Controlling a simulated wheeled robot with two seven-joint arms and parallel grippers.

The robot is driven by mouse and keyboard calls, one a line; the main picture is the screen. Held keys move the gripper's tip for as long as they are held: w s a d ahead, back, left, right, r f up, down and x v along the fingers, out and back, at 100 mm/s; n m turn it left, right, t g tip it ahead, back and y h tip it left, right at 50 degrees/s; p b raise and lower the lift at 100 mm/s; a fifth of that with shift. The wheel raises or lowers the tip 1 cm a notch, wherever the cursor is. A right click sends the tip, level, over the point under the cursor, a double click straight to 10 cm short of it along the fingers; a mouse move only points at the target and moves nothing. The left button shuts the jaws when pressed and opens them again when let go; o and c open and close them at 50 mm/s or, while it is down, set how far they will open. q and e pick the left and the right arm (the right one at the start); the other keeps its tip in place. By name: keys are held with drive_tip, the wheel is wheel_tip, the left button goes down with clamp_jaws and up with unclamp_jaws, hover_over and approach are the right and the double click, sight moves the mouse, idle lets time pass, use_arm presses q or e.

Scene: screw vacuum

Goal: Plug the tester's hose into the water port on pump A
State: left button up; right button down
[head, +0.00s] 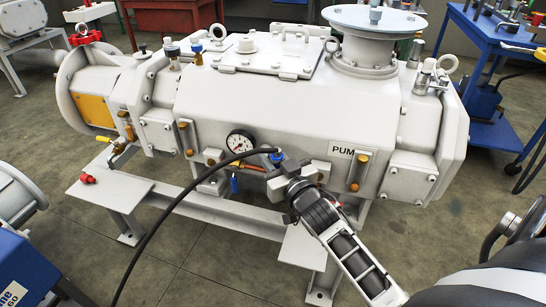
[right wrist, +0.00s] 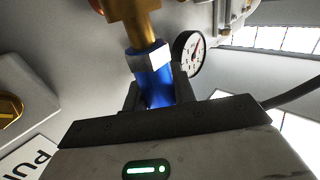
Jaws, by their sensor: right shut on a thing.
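Pump A (head: 270,110) is the large light-grey pump; its label (head: 341,149) reads "PUM", with the rest hidden. My right gripper (head: 280,163) is at the pump's front, below and right of the gauge. It is shut on the blue hose coupling (right wrist: 158,85), which has a silver collar. A brass fitting (right wrist: 135,18), apparently the water port, lines up with the collar and seems to meet it; I cannot tell whether it is seated. The black hose (head: 170,207) curves from the gripper to the lower left. My left gripper is not in view.
A pressure gauge (head: 240,142) is close beside the gripper, also in the right wrist view (right wrist: 190,52). A blue-handled valve (head: 234,184) hangs below it. A red cap (head: 87,179) lies on the frame's left plate. A blue cart (head: 490,60) stands at the right.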

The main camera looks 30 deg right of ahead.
drive_tip(key=shift+f+b, duration=0.4)
drive_tip(key=shift+f, duration=0.3)
drive_tip(key=c, duration=1.1)
unclamp_jaws()
drive_tip(key=shift+o, duration=0.2)
drive_tip(key=shift+s, duration=0.15)
drive_tip(key=s+a+p, duration=0.1)
drive_tip(key=s, duration=1.4)
drive_tip(key=shift+s+a, duration=0.15)
drive_tip(key=shift+s, duration=0.15)
drive_tip(key=shift+p, duration=0.3)
